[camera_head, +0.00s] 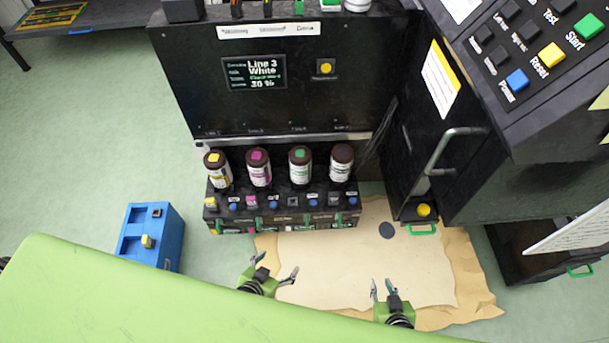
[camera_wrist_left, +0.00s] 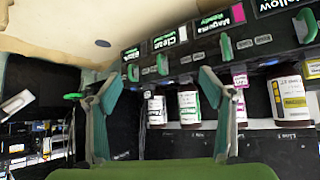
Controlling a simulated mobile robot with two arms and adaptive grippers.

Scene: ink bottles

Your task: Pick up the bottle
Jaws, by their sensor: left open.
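Several dark bottles with white labels stand in a row on the black machine's shelf in the head view: one with a yellow cap (camera_head: 214,168), one with a magenta cap (camera_head: 258,168), one with a green cap (camera_head: 300,165), and one with a dark cap (camera_head: 341,163). The left wrist view shows the yellow-labelled bottle (camera_wrist_left: 288,100) and the green-labelled bottle (camera_wrist_left: 189,105). My left gripper (camera_head: 275,266) is open and empty, below the row and apart from it. My right gripper (camera_head: 382,284) is open and empty, farther right over the beige mat.
The beige mat (camera_head: 340,265) has a dark spot on it. A blue box (camera_head: 150,235) stands at the left. A black cabinet with a metal handle (camera_head: 440,155) and a button panel (camera_head: 535,45) rise at the right. A row of small switches (camera_head: 285,203) fronts the bottles.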

